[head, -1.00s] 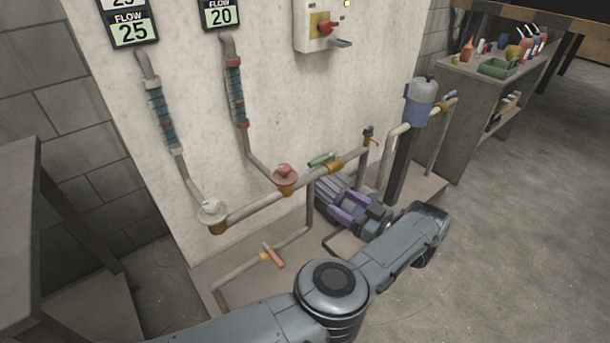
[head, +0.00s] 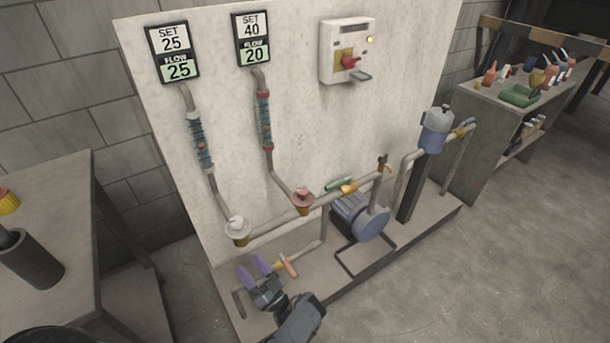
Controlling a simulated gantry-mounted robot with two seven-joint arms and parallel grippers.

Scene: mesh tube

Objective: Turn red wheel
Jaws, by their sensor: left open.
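The red wheel (head: 302,198) is a small round handwheel on a brass valve, where the right sloping pipe meets the horizontal pipe. A white wheel (head: 238,227) sits on a similar valve to its left. My left gripper (head: 254,268) has two purple fingers spread apart, with nothing between them. It is below and left of the red wheel, apart from it, near the lower pipe with an orange-handled valve (head: 287,265). The right display (head: 253,39) above the red wheel's pipe reads SET 40, FLOW 20. The left display (head: 173,53) reads SET 25, FLOW 25. My right gripper is out of view.
A switch box (head: 347,50) with a red knob hangs on the panel. A pump motor (head: 362,217) and a blue canister (head: 436,132) stand to the right. A grey table (head: 60,190) is at left, and a cluttered bench (head: 490,130) at right. The floor at lower right is clear.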

